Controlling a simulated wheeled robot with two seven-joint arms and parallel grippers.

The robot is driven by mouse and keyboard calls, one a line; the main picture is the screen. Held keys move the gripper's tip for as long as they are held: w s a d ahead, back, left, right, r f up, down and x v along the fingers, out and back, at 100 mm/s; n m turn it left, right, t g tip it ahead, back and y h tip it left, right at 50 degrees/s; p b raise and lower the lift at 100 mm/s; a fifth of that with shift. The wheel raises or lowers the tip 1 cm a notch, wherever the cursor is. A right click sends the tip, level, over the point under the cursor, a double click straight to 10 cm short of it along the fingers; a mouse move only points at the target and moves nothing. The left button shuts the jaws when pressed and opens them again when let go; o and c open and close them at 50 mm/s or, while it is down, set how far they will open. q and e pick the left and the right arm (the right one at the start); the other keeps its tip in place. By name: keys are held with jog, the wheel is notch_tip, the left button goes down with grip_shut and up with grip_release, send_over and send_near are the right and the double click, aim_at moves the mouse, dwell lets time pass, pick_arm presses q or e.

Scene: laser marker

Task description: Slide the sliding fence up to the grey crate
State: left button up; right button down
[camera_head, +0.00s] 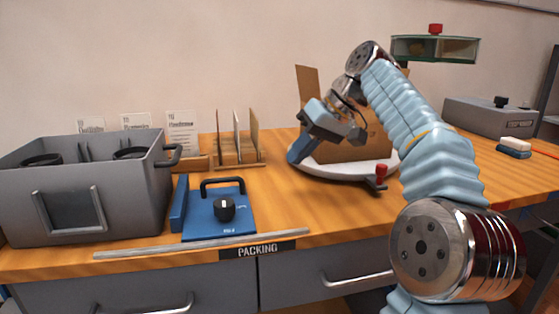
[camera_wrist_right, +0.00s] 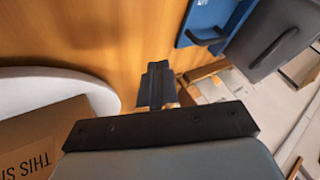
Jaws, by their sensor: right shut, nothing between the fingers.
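The sliding fence (camera_head: 223,221) is a blue plate with a black knob, a black handle and an upright blue face on its left side. It sits on the bench just right of the grey crate (camera_head: 118,205), close to its side; I cannot tell whether they touch. The fence's blue edge also shows in the right wrist view (camera_wrist_right: 212,18), beside the grey crate (camera_wrist_right: 268,38). My right gripper (camera_head: 296,157) is shut and empty, above the bench to the right of the fence, near the white turntable; its fingers show in the wrist view (camera_wrist_right: 155,85). My left gripper is out of view.
A metal rail (camera_head: 205,244) runs along the bench's front edge. A wooden rack (camera_head: 238,155) with upright dividers stands behind the fence. The white round turntable (camera_head: 345,173) with a red knob carries a cardboard box. Bare bench lies between fence and turntable.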

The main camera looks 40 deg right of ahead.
aim_at(242, 181)
jog(key=b+x, duration=0.1)
jog(key=x, duration=0.6)
jog(key=shift+w+f+b, duration=0.15)
jog(key=shift+f+b, duration=0.2)
jog(key=a, duration=0.1)
jog(key=w+a, duration=0.1)
jog(key=a, duration=0.1)
jog(key=shift+w+a+f, duration=0.1)
jog(key=shift+w+a, duration=0.3)
jog(key=shift+a, duration=0.1)
jog(key=shift+w+a, duration=0.45)
jog(key=shift+a, duration=0.35)
jog(key=shift+w+a, duration=0.5)
jog(key=shift+a, duration=0.3)
